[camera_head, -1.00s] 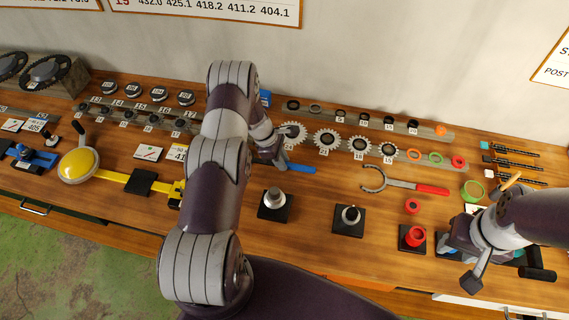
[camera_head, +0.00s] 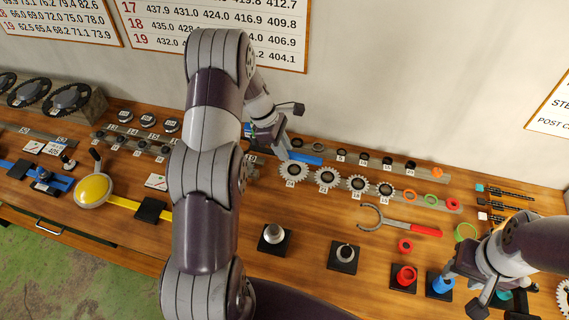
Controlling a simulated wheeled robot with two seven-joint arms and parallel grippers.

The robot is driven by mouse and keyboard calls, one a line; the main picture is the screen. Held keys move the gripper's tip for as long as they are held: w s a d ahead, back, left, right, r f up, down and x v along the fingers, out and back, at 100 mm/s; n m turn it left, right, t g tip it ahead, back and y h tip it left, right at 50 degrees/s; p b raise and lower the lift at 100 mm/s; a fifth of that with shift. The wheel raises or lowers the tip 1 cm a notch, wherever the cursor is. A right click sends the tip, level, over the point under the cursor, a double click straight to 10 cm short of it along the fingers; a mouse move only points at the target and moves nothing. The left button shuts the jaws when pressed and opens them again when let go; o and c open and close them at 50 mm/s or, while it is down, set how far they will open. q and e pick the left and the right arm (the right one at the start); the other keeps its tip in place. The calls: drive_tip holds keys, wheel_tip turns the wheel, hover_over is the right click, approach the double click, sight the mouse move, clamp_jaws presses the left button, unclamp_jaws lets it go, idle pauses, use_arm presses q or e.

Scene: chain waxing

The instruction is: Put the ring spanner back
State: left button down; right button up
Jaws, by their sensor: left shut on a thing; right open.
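My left gripper (camera_head: 275,142) is shut on a blue-handled tool, which I take to be the ring spanner (camera_head: 306,159). The blue handle points right, above the back of the bench by the sprocket row; its other end is hidden by the gripper and arm. I cannot tell whether it touches anything below. My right gripper (camera_head: 478,277) is open at the right front of the bench, beside a blue cup-shaped part (camera_head: 439,284); its fingertips are partly hidden.
Numbered sprockets (camera_head: 326,178) stand along a grey rail, with small rings on another rail behind. A red-handled hook spanner (camera_head: 402,222) lies in front. Black-based posts (camera_head: 273,236) and a red cup (camera_head: 404,277) stand nearer. A yellow round-ended tool (camera_head: 93,190) lies left.

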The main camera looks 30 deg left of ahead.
use_arm(q)
drive_tip(key=shift+w+r, duration=0.1)
drive_tip(key=shift+r, duration=0.7)
drive_tip(key=shift+d+b, duration=0.2)
drive_tip(key=shift+b, duration=0.15)
drive_tip(key=s+d+f+m+b, duration=0.2)
drive_tip(key=d+f+b, duration=0.3)
drive_tip(key=f, duration=0.4)
drive_tip(key=m+g+b, duration=0.2)
drive_tip(key=m, duration=0.1)
hover_over(310, 222)
drive_tip(key=a, duration=0.2)
wheel_tip(310, 222, down, 10)
drive_tip(key=f, duration=0.1)
drive_tip(key=f+b, duration=0.1)
drive_tip(key=f, duration=0.1)
drive_tip(key=f+b, duration=0.1)
drive_tip(key=f, duration=0.1)
drive_tip(key=f+b, duration=0.1)
drive_tip(key=b, duration=0.1)
drive_tip(key=shift+w+d+f, duration=0.1)
drive_tip(key=shift+d+f, duration=0.2)
drive_tip(key=shift+f, duration=0.1)
drive_tip(key=shift+f+b, duration=0.65)
drive_tip(key=c, duration=0.9)
unclamp_jaws()
drive_tip(key=shift+r, duration=0.15)
